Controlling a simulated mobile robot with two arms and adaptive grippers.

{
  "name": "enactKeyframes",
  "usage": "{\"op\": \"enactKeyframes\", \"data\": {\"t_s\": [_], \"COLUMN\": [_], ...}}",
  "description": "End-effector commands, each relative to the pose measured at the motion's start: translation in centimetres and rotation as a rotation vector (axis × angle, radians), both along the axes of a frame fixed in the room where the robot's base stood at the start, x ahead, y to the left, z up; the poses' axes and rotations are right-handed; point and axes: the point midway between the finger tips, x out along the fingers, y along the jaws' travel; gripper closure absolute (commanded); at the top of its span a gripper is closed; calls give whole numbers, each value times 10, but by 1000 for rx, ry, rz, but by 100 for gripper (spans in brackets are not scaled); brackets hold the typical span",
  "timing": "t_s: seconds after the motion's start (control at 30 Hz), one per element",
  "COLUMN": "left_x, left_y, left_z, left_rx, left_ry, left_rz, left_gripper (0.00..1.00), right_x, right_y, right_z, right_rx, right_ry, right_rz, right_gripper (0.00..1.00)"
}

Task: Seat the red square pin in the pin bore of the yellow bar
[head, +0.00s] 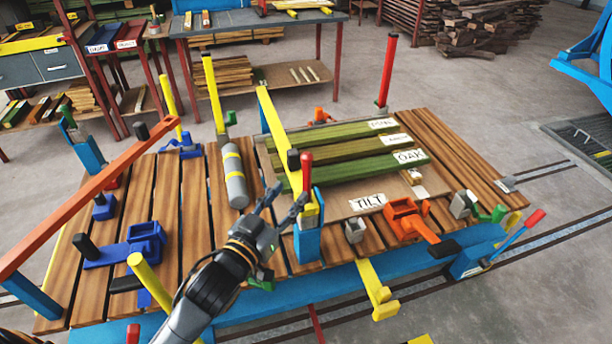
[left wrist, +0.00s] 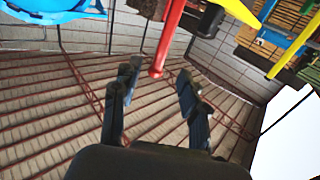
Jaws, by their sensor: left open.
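The yellow bar (head: 277,125) slants across the table's middle, with its near end by a blue post (head: 307,243). The red pin (head: 306,172) stands upright at that near end, knob on top. I cannot tell how deep it sits or see the bore. My left gripper (head: 288,202) is open and empty, just left of and below the pin in the head view. In the left wrist view, the pin (left wrist: 167,42) shows beyond and between the open fingers (left wrist: 156,82), apart from them. Yellow bars (left wrist: 240,12) show to its right. My right gripper is not in view.
A grey cylinder (head: 234,175) lies left of the bar. Green beams (head: 345,150) lie to its right. A "TILT" card (head: 368,202) and an orange bracket (head: 408,219) are to the right. A long orange bar (head: 85,198) rises at left.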

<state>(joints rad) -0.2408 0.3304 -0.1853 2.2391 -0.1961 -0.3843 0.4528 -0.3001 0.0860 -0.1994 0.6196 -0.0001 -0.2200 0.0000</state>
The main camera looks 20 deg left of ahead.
Motion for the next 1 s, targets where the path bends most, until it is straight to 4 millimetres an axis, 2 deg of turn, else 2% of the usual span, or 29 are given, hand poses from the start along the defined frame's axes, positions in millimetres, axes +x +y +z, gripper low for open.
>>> {"op": "enactKeyframes", "data": {"t_s": [0.13, 0.43, 0.7, 1.0], "left_x": [26, 49, 86, 92], "left_y": [-5, -9, -14, -15], "left_z": [2, 1, -1, -2], "left_rx": [1, 1, 0, 1], "left_ry": [0, 2, 2, 2], "left_rz": [0, 1, 1, 1], "left_gripper": [57, 57, 57, 57], "right_x": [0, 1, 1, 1], "right_y": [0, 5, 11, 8], "right_z": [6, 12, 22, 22], "right_rx": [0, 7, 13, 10], "right_ry": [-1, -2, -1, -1], "right_rz": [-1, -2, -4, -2], "right_gripper": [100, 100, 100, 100]}}
